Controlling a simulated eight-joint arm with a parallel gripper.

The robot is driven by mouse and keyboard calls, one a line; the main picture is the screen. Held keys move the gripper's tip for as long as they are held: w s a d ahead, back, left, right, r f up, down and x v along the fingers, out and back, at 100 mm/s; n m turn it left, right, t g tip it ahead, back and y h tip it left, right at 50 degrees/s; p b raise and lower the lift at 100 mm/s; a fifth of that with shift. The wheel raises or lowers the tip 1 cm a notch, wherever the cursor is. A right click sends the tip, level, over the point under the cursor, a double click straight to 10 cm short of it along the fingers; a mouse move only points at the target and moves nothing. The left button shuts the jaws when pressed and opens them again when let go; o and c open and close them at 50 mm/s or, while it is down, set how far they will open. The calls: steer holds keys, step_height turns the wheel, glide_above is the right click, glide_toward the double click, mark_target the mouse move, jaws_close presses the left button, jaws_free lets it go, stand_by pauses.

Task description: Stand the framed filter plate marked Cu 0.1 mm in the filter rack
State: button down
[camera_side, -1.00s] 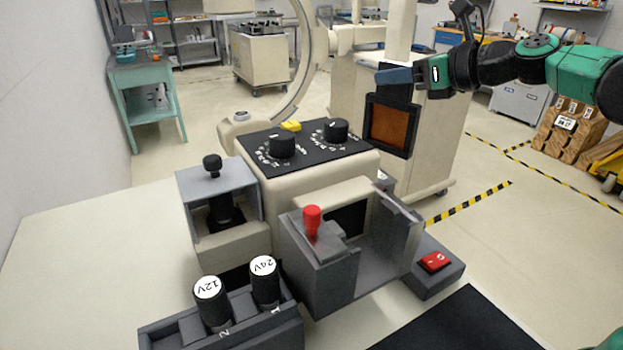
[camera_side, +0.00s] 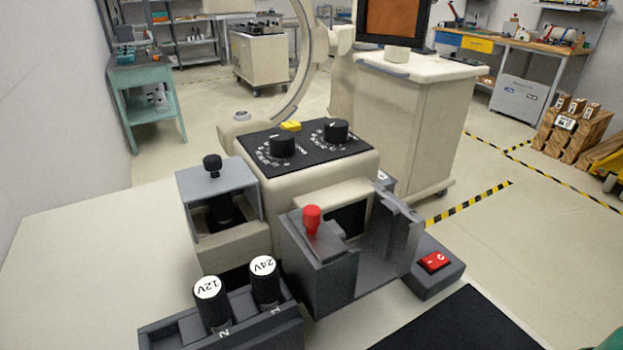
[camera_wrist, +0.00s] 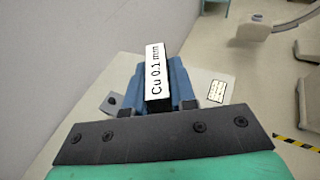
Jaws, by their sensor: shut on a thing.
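The framed filter plate has a copper-brown pane in a black frame. It shows in the side view (camera_side: 391,18) at the top edge, its upper part cut off. In the wrist view its white top label (camera_wrist: 155,75) reads "Cu 0.1 mm". My gripper (camera_wrist: 158,85) has its blue fingers shut on the plate just below the label. The gripper is out of the side view. The plate hangs high, clear of the bench equipment. I cannot pick out the filter rack with certainty in either view.
A grey open-topped holder (camera_side: 325,275) with a red knob (camera_side: 312,221) stands at the front of the beige unit. A dark grey tray (camera_side: 220,342) holds cylinders marked 12V and 24V. A red switch (camera_side: 435,261) sits to the right. The white bench is clear at left.

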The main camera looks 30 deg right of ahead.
steer(key=s+a+n+g+y, duration=0.8)
steer(key=s+a+n+g, duration=0.1)
steer(key=s+n+g, duration=0.35)
steer(key=shift+w+a+f, duration=0.1)
steer(key=shift+w+f, duration=0.05)
steer(key=shift+f, duration=0.9)
steer(key=shift+w+a+f, duration=0.1)
steer(key=shift+w+f, duration=0.05)
steer(key=shift+f, duration=0.9)
steer(key=shift+f, duration=0.1)
step_height(320, 180, down, 19)
steer(key=shift+f, duration=0.2)
steer(key=shift+f, duration=0.1)
steer(key=c, duration=0.7)
jaws_free()
steer(key=shift+f, duration=0.1)
